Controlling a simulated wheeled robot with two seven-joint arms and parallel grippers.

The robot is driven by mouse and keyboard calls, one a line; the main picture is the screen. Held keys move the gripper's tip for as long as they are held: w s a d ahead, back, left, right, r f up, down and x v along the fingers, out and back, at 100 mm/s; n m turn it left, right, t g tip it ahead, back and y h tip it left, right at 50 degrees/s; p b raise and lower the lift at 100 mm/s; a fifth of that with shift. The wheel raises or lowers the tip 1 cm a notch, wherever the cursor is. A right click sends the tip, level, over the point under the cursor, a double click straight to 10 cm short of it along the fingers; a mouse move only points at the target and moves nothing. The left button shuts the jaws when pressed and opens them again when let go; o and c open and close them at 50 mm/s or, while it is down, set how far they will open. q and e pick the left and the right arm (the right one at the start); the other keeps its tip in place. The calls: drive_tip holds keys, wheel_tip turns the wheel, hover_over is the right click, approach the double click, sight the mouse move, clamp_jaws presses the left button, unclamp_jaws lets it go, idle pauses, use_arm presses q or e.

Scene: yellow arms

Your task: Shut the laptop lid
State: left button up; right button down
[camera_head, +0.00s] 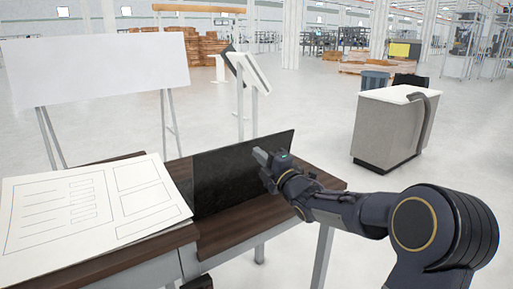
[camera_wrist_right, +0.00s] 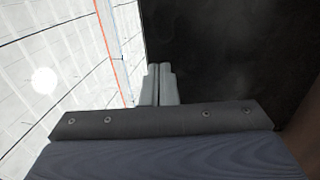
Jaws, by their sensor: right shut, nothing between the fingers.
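The laptop lid (camera_head: 222,178) is a dark, thin panel standing upright on the brown table (camera_head: 235,228) in the head view. The laptop's base cannot be made out. My right gripper (camera_head: 262,157) is at the upper right part of the lid, with its fingers shut and empty. In the right wrist view the shut grey fingertips (camera_wrist_right: 159,72) overlap the left edge of the dark lid (camera_wrist_right: 235,55). I cannot tell whether they touch it. My left gripper is not seen in the head view.
A large white printed board (camera_head: 90,205) lies on the left of the table. A blank white board on legs (camera_head: 95,72) and a slanted stand (camera_head: 248,72) are behind. A grey cabinet (camera_head: 388,130) stands at right on open floor.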

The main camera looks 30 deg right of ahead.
drive_tip(key=shift+x, duration=1)
drive_tip(key=shift+r+p, duration=0.1)
drive_tip(key=shift+p, duration=0.2)
